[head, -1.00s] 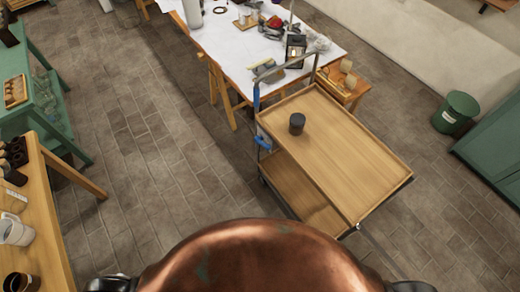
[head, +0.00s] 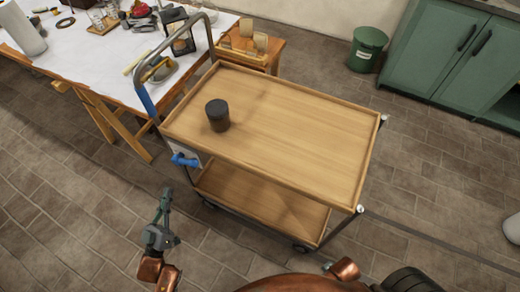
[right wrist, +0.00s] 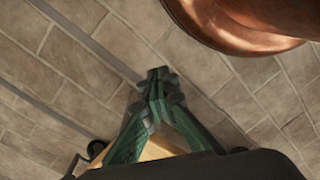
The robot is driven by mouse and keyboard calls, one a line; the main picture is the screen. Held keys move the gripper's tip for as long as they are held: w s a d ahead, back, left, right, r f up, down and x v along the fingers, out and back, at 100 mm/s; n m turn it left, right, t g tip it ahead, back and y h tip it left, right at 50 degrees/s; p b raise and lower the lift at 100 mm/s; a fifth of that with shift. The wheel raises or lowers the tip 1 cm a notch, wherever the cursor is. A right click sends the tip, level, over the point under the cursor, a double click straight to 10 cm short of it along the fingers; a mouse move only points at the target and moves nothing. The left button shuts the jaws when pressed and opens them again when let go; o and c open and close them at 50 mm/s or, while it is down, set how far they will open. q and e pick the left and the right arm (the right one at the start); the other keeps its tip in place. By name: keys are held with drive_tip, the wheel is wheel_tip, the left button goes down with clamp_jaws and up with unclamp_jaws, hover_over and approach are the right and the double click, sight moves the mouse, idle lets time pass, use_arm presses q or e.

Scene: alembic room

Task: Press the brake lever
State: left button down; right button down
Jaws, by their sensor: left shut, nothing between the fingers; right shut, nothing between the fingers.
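A wooden two-shelf cart (head: 290,118) stands ahead of me, with a grey push handle at its left end. A blue lever (head: 184,160), which looks like the brake lever, sticks out low at the cart's left end, below the top shelf. My left gripper (head: 167,192) is shut and empty, a little below the blue lever in the head view and apart from it. My right gripper (right wrist: 157,75) shows in the right wrist view, shut and empty, with floor tiles behind its fingertips. It is not in the head view.
A dark cylindrical container (head: 217,115) stands on the cart's top shelf. A work table (head: 95,65) with tools is behind on the left. A green bin (head: 368,49) and a green cabinet (head: 440,60) are at the back right. The floor left of the cart is clear.

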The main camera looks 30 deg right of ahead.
use_arm(q)
drive_tip(key=shift+s+d+r+m+h+b, duration=0.2)
drive_tip(key=shift+d+r+h, duration=0.2)
drive_tip(key=shift+r, duration=0.15)
drive_tip(key=shift+s+d+r+m+h+b, duration=0.15)
drive_tip(key=shift+d+r+h, duration=0.15)
drive_tip(key=shift+r+h, duration=0.15)
use_arm(e)
drive_tip(key=shift+r, duration=0.6)
use_arm(q)
drive_tip(key=shift+w, duration=0.1)
